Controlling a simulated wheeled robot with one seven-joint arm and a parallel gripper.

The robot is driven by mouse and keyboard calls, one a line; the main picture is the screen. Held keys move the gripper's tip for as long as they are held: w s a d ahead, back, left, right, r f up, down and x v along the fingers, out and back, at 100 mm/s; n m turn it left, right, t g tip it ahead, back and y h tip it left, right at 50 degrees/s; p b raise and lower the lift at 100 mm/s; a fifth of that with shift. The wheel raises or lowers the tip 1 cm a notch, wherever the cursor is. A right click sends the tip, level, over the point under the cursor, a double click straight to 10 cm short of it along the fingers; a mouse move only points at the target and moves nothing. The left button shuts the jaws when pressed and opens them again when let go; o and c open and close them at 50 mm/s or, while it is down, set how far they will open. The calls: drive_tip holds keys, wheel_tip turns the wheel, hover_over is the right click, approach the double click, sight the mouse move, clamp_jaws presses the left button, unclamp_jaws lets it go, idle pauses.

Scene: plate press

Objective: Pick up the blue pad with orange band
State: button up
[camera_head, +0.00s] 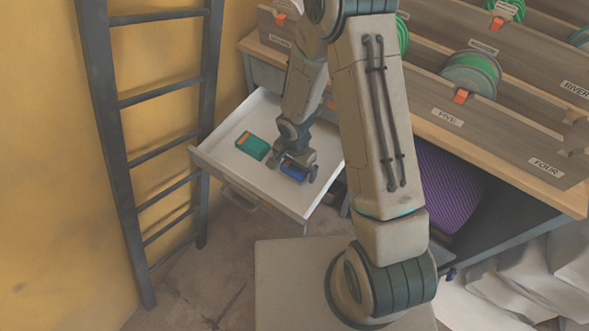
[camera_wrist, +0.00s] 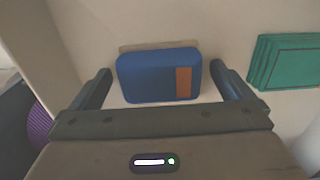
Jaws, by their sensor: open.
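The blue pad with an orange band (camera_wrist: 145,78) lies in the open white drawer (camera_head: 225,140). In the wrist view it sits between the two fingers of my gripper (camera_wrist: 162,82), with a small gap showing on each side. The gripper is open, and the fingers flank the pad's short ends. In the head view the pad (camera_head: 292,171) is partly covered by my gripper (camera_head: 293,168), which is down inside the drawer. I cannot tell whether any finger touches the pad.
A dark ladder (camera_head: 130,130) stands left. A wooden worktop (camera_head: 500,165) with labelled racks is at right, with a purple roll (camera_head: 445,188) beneath.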

drive_tip(key=shift+f, duration=0.2)
drive_tip(key=c, duration=1)
drive_tip(key=shift+r, duration=0.15)
wheel_tip(320, 180, up, 4)
drive_tip(key=shift+w+r+p, duration=0.1)
drive_tip(key=shift+p, duration=0.35)
drive_tip(key=d+r, duration=0.2)
drive_tip(key=d, duration=0.2)
drive_tip(key=s+d+r+p, duration=0.1)
drive_tip(key=d+r, duration=0.1)
drive_tip(key=d, duration=0.1)
drive_tip(key=d+r, duration=0.2)
drive_tip(key=d, duration=0.2)
drive_tip(key=shift+s+d+r+p, duration=0.2)
drive_tip(key=shift+d+r+p, duration=0.05)
drive_tip(key=shift+d+p, duration=0.1)
